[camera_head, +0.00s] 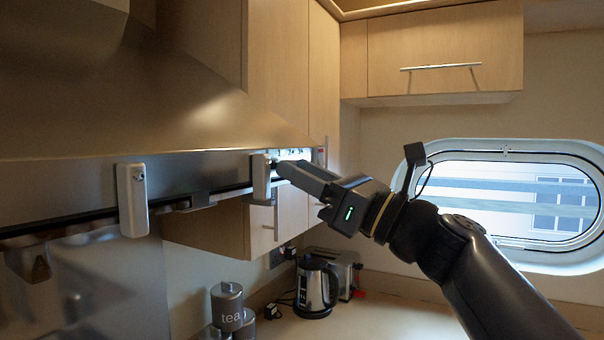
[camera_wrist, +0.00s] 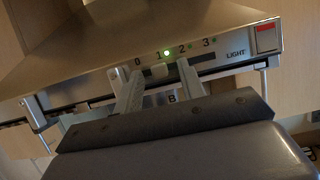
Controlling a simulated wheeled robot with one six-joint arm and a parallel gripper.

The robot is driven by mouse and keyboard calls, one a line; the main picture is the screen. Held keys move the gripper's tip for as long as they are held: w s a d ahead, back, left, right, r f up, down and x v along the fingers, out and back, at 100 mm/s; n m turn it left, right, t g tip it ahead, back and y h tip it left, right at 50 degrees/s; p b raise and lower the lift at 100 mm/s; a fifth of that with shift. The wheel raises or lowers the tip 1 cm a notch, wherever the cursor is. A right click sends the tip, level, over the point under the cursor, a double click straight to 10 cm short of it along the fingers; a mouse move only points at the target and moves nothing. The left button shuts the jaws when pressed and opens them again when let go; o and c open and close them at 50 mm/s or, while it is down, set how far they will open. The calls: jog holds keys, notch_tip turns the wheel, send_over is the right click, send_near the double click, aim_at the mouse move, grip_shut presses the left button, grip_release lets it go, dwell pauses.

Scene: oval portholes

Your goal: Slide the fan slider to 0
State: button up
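The fan control panel (camera_wrist: 225,46) is on the front edge of the hood, marked 0, 1, 2, 3 and LIGHT. The pale fan slider knob (camera_wrist: 158,71) sits just below the 1, right of the 0. A green lamp beside the 1 is bright; those by 2 and 3 are dimmer. My gripper (camera_wrist: 161,76) is open, with one finger on each side of the knob and visible gaps. Whether a fingertip touches the panel is unclear. In the head view my gripper (camera_head: 278,166) reaches the panel (camera_head: 295,155), and the knob is hidden.
A red switch (camera_wrist: 265,36) is at the panel's right end. The metal hood (camera_head: 120,90) rises above. White brackets (camera_head: 132,200) hang along its front edge, one (camera_head: 261,178) close left of my gripper. A kettle (camera_head: 316,287) and a tea canister (camera_head: 227,306) stand below.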

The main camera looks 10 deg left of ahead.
jog(key=b+v, duration=0.3)
jog(key=v, duration=0.7)
jog(key=shift+s+d, duration=0.1)
jog(key=shift+c, duration=0.2)
jog(key=shift+c, duration=0.8)
jog(key=shift+r+n+h, duration=0.15)
jog(key=shift+n+h, duration=0.25)
jog(key=shift+n, duration=0.2)
jog(key=shift+c, duration=0.8)
jog(key=n, duration=0.1)
jog(key=n+h, duration=0.1)
jog(key=a+n, duration=0.1)
jog(key=shift+w+r+n+h, duration=0.3)
jog(key=shift+r, duration=0.1)
jog(key=shift+c, duration=1.4)
jog(key=r+n+t+h, duration=0.1)
jog(key=n, duration=0.1)
jog(key=w+r+n+t+h, duration=0.1)
jog(key=n, duration=0.2)
jog(key=d+r+n+t+h, duration=0.1)
jog(key=n+h, duration=0.1)
jog(key=shift+w+n+b, duration=0.2)
jog(key=shift+n+b, duration=0.1)
grip_shut()
jog(key=w+a+n+t+h+p, duration=0.1)
jog(key=a+p, duration=0.3)
jog(key=a, duration=0.4)
jog(key=shift+w+a+r+n, duration=0.3)
jog(key=shift+w+a+r, duration=0.1)
jog(key=shift+w, duration=0.5)
